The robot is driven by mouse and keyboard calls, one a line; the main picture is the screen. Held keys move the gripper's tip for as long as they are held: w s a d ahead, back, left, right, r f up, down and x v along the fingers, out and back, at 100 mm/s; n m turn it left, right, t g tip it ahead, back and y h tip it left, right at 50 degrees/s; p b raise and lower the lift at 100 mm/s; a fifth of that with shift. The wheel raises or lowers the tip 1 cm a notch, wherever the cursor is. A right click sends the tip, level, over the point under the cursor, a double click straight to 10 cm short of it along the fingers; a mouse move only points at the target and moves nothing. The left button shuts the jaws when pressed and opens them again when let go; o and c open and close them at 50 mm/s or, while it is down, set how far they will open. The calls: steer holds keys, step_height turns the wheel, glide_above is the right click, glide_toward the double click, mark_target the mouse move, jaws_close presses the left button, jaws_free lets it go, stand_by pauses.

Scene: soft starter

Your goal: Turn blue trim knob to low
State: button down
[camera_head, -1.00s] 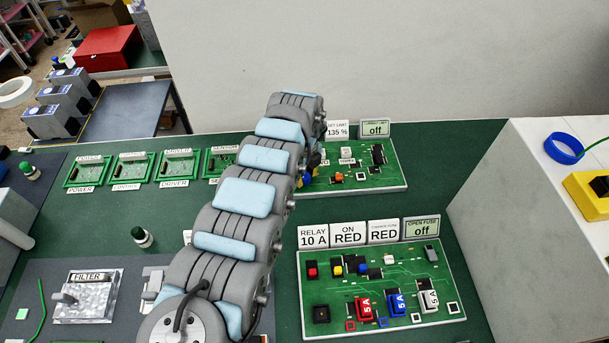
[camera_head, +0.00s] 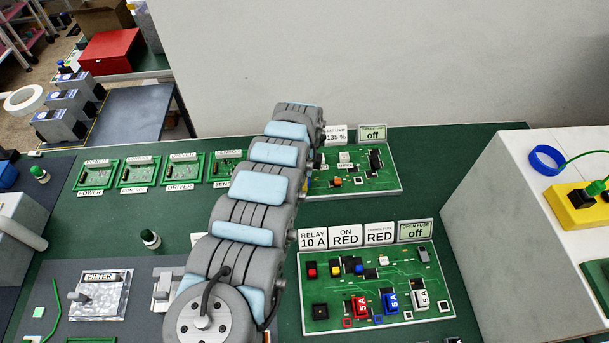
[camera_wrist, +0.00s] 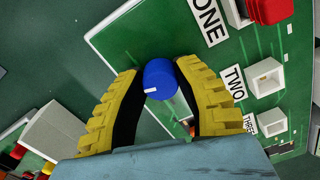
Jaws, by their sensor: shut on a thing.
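The blue trim knob (camera_wrist: 160,76) stands on a green circuit board in the wrist view, with a small white mark on its left lower edge. My gripper (camera_wrist: 161,82) has its yellow ribbed fingers on both sides of the knob, shut on it. In the head view the gripper and knob are mostly hidden behind my arm, at the left end of the back board (camera_head: 385,183). Signs on that board read 135 % and "off" (camera_head: 373,134). Labels ONE, TWO (camera_wrist: 233,83) and THREE stand beside white square sockets in the wrist view.
A front board (camera_head: 435,300) carries a relay, buttons and red, blue and white 5 A fuses. Small green boards (camera_head: 183,170) line the back left. A clear filter block (camera_head: 100,298) is at front left. A white cabinet (camera_head: 500,215) bounds the right.

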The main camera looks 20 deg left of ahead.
steer(key=n+p, duration=0.3)
steer(key=n, duration=0.2)
steer(key=shift+r+n, duration=0.1)
steer(key=shift+n, duration=0.2)
steer(key=n+p, duration=0.1)
steer(key=n, duration=0.3)
steer(key=shift+d, duration=0.15)
steer(key=n+p, duration=0.1)
steer(key=n, duration=0.4)
steer(key=shift+s, duration=0.1)
steer(key=n, duration=0.4)
steer(key=shift+f+n, duration=0.2)
steer(key=shift+n, duration=0.1)
steer(key=n+b, duration=0.1)
steer(key=n, duration=0.3)
steer(key=n+b, duration=0.2)
steer(key=n, duration=0.3)
steer(key=shift+d+f+n, duration=0.1)
steer(key=shift+n, duration=0.3)
steer(key=n+b, duration=0.3)
steer(key=n, duration=0.2)
steer(key=shift+w+n+b, duration=0.2)
steer(key=shift+n+b, duration=0.85)
steer(key=shift+n, duration=1.45)
